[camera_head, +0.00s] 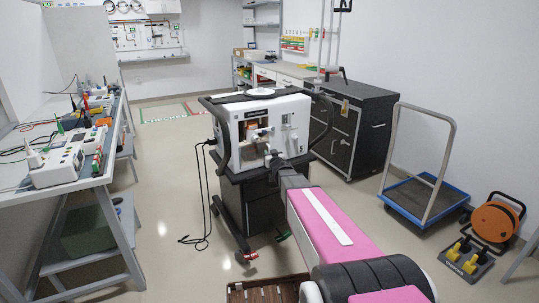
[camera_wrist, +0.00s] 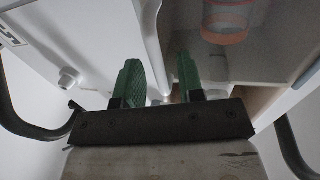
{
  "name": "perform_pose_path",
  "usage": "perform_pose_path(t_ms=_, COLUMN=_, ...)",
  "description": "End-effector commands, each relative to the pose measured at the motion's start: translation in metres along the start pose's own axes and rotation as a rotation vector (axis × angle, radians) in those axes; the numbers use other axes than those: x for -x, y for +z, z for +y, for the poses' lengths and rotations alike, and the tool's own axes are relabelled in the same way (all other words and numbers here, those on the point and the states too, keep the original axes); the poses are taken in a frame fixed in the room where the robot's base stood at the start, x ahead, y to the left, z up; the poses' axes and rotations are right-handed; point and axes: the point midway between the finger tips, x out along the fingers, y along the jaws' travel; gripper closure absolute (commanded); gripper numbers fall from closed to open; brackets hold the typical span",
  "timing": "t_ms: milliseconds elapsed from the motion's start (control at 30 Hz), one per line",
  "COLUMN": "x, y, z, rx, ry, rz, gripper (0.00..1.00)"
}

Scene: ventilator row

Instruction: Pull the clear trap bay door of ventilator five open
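The ventilator (camera_head: 240,140) is a white box marked 5 on a dark wheeled cart, with its recessed bay facing me. My gripper (camera_head: 276,160) is at the lower front of the ventilator, in front of the bay. In the wrist view, my gripper (camera_wrist: 162,80) has two green fingers standing apart. A white upright edge (camera_wrist: 151,45) runs down toward the gap between them; I cannot tell whether they touch it. A clear cup with an orange ring (camera_wrist: 228,22) shows inside the bay. The clear door's outline and opening are not distinct in either view.
Dark curved handles (camera_head: 325,125) flank the ventilator. A bench with devices (camera_head: 62,165) stands at left. A black cabinet (camera_head: 350,125), a blue platform trolley (camera_head: 425,200) and an orange cable reel (camera_head: 495,220) are at right. The floor left of the cart is mostly clear, with hanging cables (camera_head: 203,200).

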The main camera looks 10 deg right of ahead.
Motion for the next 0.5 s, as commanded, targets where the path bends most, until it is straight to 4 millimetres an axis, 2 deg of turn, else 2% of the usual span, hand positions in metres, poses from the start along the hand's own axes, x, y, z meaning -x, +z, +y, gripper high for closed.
perform_pose_path(t_ms=100, x=-0.0088, y=0.0, z=0.0, rx=0.0, ry=0.0, rz=0.0, gripper=0.65)
perform_pose_path(t_ms=333, x=-0.0085, y=-0.0003, z=-0.0003, rx=0.0, ry=0.0, rz=-0.001, gripper=0.65)
perform_pose_path(t_ms=367, x=-0.0085, y=-0.0003, z=-0.0003, rx=0.0, ry=0.0, rz=0.0, gripper=0.68)
perform_pose_path(t_ms=400, x=-0.0084, y=-0.0003, z=-0.0003, rx=0.0, ry=0.0, rz=-0.001, gripper=0.81)
perform_pose_path(t_ms=467, x=-0.0084, y=-0.0003, z=-0.0003, rx=0.0, ry=0.0, rz=0.0, gripper=1.0)
perform_pose_path(t_ms=500, x=-0.0084, y=-0.0003, z=-0.0003, rx=0.0, ry=0.0, rz=0.0, gripper=1.0)
